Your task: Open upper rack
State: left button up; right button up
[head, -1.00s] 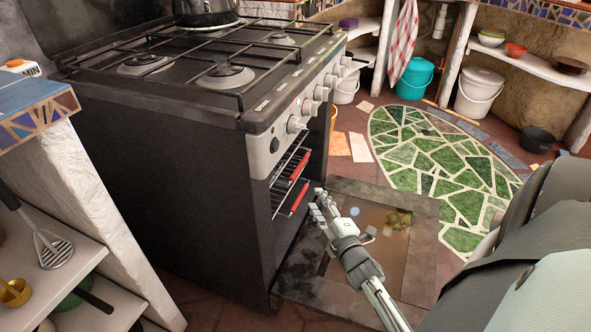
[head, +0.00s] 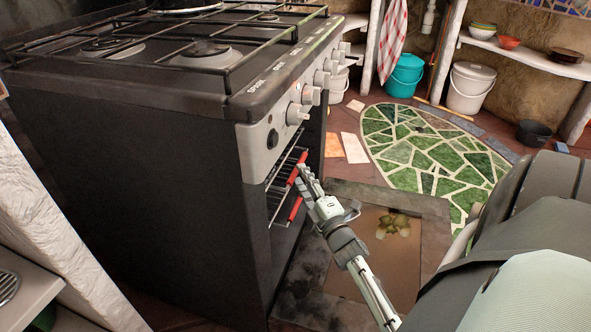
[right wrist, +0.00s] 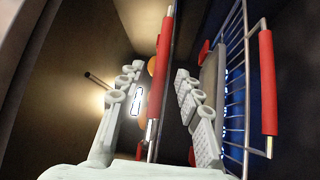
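The oven (head: 150,190) stands with its door (head: 385,260) folded down. Inside are two wire racks with red front handles. The upper rack's handle (head: 297,167) is just beside my right gripper (head: 306,178); the lower rack's handle (head: 295,208) is below it. In the right wrist view my right gripper (right wrist: 160,105) is open, with its fingers apart on either side of a red-handled rack bar (right wrist: 166,38), seemingly the upper one. I cannot tell whether they touch it. Another red handle (right wrist: 267,82) and rack wires show at the right there. My left gripper is not in view.
The stove top has black grates (head: 190,38) and a front row of knobs (head: 297,114) above the oven opening. A white shelf unit (head: 60,235) stands close at the left. A green mosaic floor (head: 430,150) and buckets lie beyond the door.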

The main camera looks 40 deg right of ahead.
aim_at(296, 170)
jog(key=shift+x, duration=1.9)
grip_shut()
